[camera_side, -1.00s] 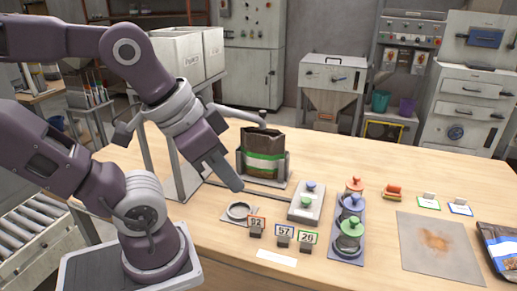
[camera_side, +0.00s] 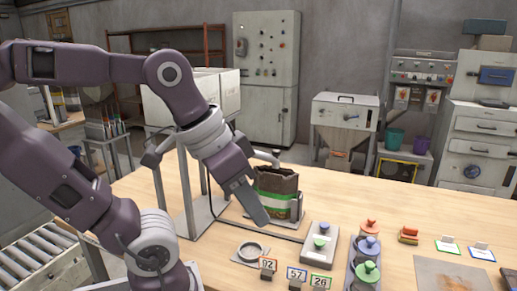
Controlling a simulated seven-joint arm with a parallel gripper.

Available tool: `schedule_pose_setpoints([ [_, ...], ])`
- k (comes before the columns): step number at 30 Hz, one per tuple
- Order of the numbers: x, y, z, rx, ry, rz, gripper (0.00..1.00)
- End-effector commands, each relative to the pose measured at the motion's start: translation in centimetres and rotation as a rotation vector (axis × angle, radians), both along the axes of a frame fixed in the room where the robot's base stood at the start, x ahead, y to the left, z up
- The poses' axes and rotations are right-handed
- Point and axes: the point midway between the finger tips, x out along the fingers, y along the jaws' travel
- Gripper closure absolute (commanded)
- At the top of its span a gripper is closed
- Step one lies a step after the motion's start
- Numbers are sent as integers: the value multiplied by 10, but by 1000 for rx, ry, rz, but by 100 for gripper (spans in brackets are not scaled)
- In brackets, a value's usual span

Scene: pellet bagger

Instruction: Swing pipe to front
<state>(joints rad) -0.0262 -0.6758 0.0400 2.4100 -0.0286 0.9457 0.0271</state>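A grey pipe (camera_side: 265,156) shows behind my wrist, its free end just above the open brown and green bag (camera_side: 280,181). The rest of the pipe is hidden by my arm. The bag stands upright in a grey metal holder (camera_side: 299,207). My gripper (camera_side: 260,217) points down and to the right, in front of the bag in the picture. It appears apart from the pipe end. Its fingers are seen from the side, so I cannot tell whether they are open or shut.
White bins (camera_side: 229,92) stand on a metal frame (camera_side: 186,195) behind my arm. A ring (camera_side: 250,251), number cards (camera_side: 297,275), a button box (camera_side: 320,246) and colored knobbed weights (camera_side: 367,248) crowd the front. The table (camera_side: 400,207) is clear at the back right.

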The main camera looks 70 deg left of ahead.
Motion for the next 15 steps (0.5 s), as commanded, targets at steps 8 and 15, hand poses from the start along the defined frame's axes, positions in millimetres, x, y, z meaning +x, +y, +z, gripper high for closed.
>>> schedule_pose_setpoints([
  [8,160,160,85,-223,168,350,55],
  [15,216,320,46,-133,336,443,55],
])
